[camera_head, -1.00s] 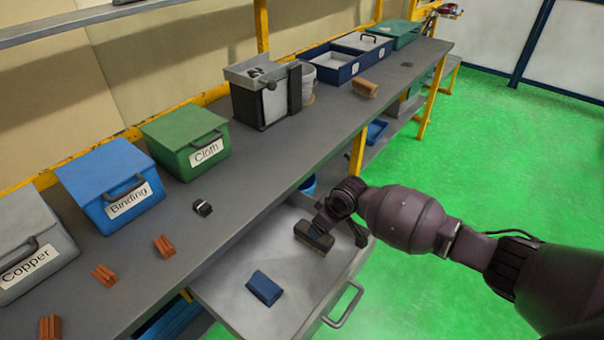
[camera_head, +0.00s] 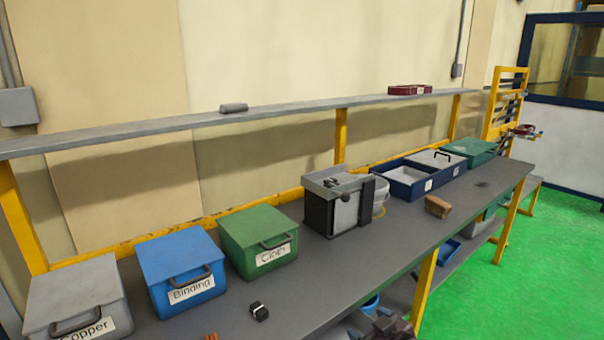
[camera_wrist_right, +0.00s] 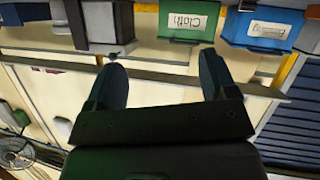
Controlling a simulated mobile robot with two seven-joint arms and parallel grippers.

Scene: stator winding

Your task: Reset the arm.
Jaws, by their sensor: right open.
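My right gripper (camera_wrist_right: 163,78) shows in the right wrist view with its two dark fingers spread apart and nothing between them. That view is upside down, with the green Cloth box (camera_wrist_right: 188,22) and the blue Binding box (camera_wrist_right: 262,30) along its top. My left gripper is in neither current view.
The workbench (camera_head: 300,272) holds the grey Copper box (camera_head: 75,290), blue Binding box (camera_head: 180,262), green Cloth box (camera_head: 258,238), a grey machine (camera_head: 338,200) and a brown block (camera_head: 437,206). A shelf (camera_head: 270,115) runs above. Green floor (camera_head: 500,270) is clear at right.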

